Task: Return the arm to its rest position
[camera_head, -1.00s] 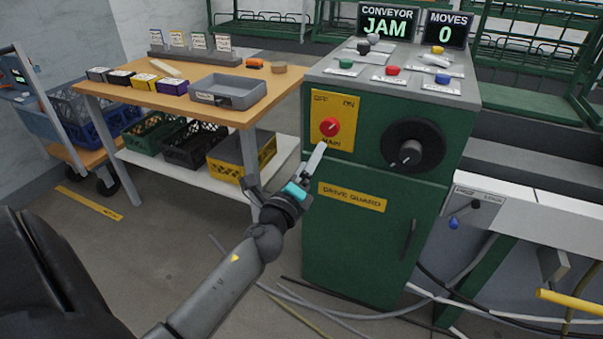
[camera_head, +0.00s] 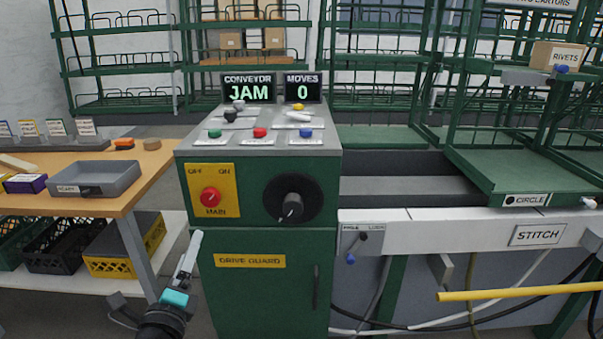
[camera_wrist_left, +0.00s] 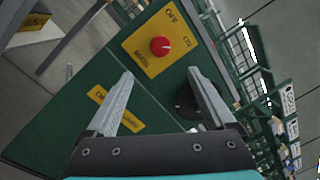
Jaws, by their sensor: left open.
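My left gripper (camera_head: 188,262) is at the lower left of the head view, in front of the green control cabinet (camera_head: 275,304). In the left wrist view its two fingers (camera_wrist_left: 162,88) stand apart with nothing between them. Beyond the fingers are the cabinet's yellow switch plate (camera_wrist_left: 141,57) and the red MAIN knob (camera_wrist_left: 160,46). The knob also shows in the head view (camera_head: 210,197), above the gripper, and the gripper is apart from it. My right gripper is not in view.
A wooden table (camera_head: 150,172) with a grey tray (camera_head: 95,179) stands left of the cabinet. A black dial (camera_head: 291,199) is on the cabinet front. A white conveyor rail (camera_head: 440,229) and a yellow bar (camera_head: 520,294) lie to the right. The screen (camera_head: 248,88) reads JAM.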

